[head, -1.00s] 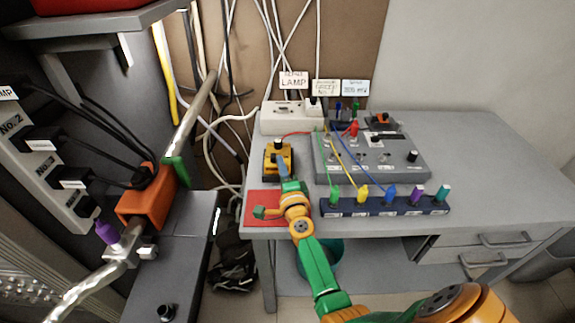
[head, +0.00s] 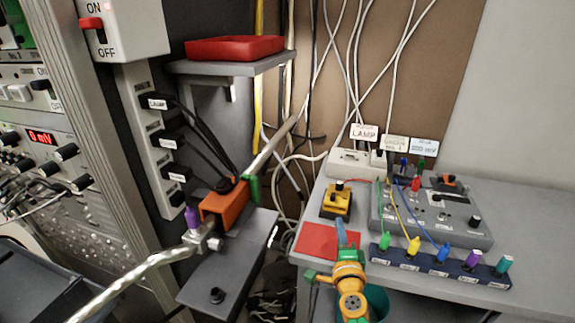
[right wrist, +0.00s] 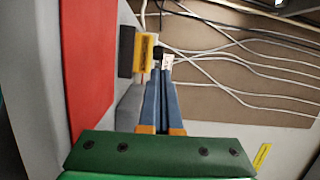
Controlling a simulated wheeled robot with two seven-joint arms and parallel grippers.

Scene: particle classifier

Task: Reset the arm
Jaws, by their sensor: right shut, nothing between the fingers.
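My right gripper (head: 341,232) is over the near left part of the grey table (head: 455,289), beside the red mat (head: 316,240). Its blue fingers are together and hold nothing. In the right wrist view the fingers (right wrist: 159,90) point toward the yellow and black box (right wrist: 145,52), with the red mat (right wrist: 88,70) to their left. In the head view the yellow box (head: 336,202) stands just beyond the fingertips; contact cannot be told. My left gripper is not seen.
A grey control box (head: 432,217) with cables stands at the table's right, behind a dark blue strip of coloured plugs (head: 438,268). A white power strip (head: 352,163) is behind. An orange block (head: 225,203) on a metal tube, a shelf with a red tray (head: 235,49) and a rack (head: 45,140) fill the left.

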